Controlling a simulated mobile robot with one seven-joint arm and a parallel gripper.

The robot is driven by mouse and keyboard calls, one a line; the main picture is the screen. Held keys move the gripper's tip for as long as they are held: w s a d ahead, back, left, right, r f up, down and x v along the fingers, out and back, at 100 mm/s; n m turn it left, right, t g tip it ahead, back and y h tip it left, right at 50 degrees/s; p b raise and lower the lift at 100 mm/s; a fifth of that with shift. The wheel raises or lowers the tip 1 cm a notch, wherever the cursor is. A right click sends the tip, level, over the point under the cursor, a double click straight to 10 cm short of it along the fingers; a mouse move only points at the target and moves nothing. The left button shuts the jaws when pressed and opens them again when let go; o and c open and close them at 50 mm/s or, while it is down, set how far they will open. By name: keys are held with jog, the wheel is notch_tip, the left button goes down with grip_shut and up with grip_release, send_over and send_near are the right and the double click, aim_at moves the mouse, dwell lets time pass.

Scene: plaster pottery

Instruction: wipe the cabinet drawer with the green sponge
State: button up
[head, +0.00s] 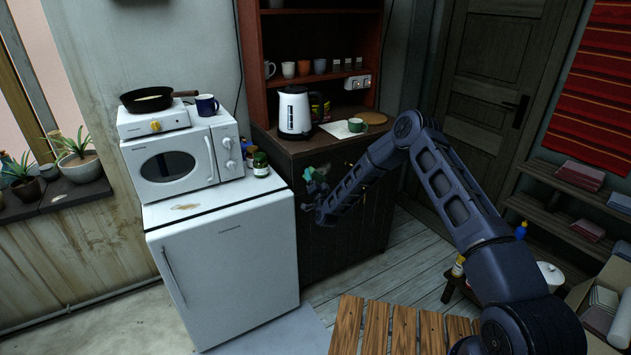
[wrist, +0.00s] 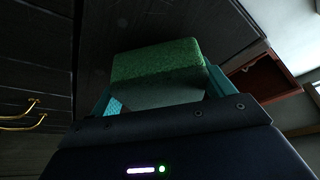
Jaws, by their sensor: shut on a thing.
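The green sponge (wrist: 158,62) is between the two teal fingers of my gripper (wrist: 160,88) in the wrist view. My gripper is shut on it. In the head view my gripper (head: 314,180) is at the front of the dark wooden cabinet (head: 345,238), near its upper part, and the sponge is small and partly hidden there. In the wrist view the dark cabinet front (wrist: 95,30) is close behind the sponge. I cannot tell whether the sponge touches it. Brass handles (wrist: 22,115) show at the left of the wrist view.
A white fridge (head: 225,265) with a microwave (head: 183,160) on it stands left of the cabinet. A slatted wooden table (head: 400,330) is in front. Some plank floor is clear.

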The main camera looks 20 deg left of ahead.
aim_at(323, 180)
jog(key=shift+w+a, duration=0.4)
jog(key=shift+w, duration=0.05)
dwell(0.3)
jog(key=shift+w+d, duration=1.25)
jog(key=shift+d, duration=0.15)
jog(key=shift+w+d, duration=1.3)
jog(key=shift+w, duration=0.2)
jog(key=shift+w+d, duration=1.15)
jog(key=shift+d, duration=0.15)
jog(key=shift+w, duration=0.15)
jog(key=shift+r, duration=0.1)
